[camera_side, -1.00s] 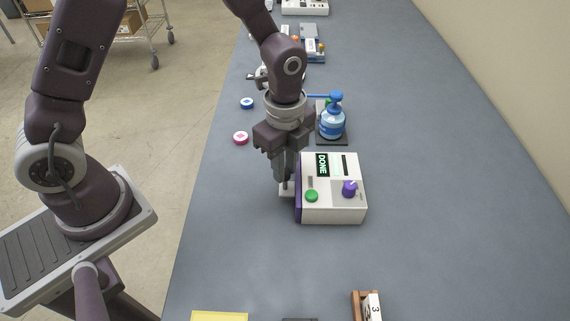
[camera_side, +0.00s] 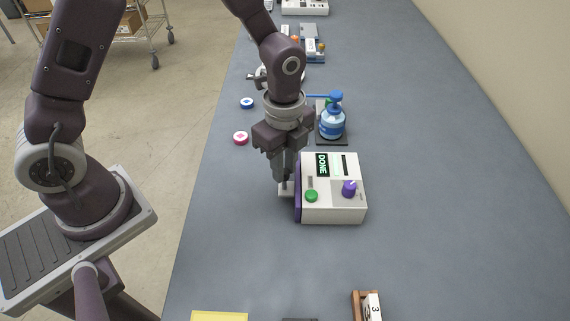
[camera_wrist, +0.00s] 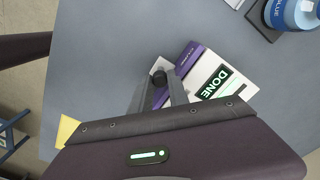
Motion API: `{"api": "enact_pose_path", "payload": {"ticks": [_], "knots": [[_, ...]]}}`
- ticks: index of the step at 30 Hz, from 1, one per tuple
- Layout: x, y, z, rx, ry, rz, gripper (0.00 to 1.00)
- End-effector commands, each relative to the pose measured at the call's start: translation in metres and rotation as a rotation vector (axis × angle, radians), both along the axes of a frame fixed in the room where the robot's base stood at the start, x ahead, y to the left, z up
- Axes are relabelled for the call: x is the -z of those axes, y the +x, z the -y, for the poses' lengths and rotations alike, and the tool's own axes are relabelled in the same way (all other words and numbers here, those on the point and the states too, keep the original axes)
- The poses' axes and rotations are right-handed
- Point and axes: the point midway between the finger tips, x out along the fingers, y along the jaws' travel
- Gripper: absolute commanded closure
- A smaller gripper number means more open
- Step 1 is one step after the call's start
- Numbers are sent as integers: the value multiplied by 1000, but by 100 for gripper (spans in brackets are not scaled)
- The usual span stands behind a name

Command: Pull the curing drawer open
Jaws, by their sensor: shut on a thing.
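The curing unit (camera_side: 335,208) is a white box on the grey bench, with a green button, a purple knob and a display reading DONE. Its purple drawer front (camera_side: 298,202) is on the left side and also shows in the wrist view (camera_wrist: 188,58). A pale handle piece (camera_side: 284,191) sticks out left of that front. My gripper (camera_side: 285,186) is pointed down at this handle, its fingers shut on it. No clear gap shows between the drawer front and the box.
A blue pump bottle (camera_side: 332,122) stands on a dark pad behind the unit. Blue (camera_side: 247,103) and pink (camera_side: 240,138) round pieces lie near the bench's left edge. A wooden block holder (camera_side: 367,306) and yellow sheet (camera_side: 219,316) are in front. Bench left of the unit is clear.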

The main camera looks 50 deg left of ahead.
Motion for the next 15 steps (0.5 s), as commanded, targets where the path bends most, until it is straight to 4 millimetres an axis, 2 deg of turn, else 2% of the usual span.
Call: {"api": "enact_pose_path", "payload": {"ticks": [9, 15], "knots": [[-1, -45, -49, -7, 3, 2, 100], [0, -61, -63, -3, 1, 4, 100]]}}
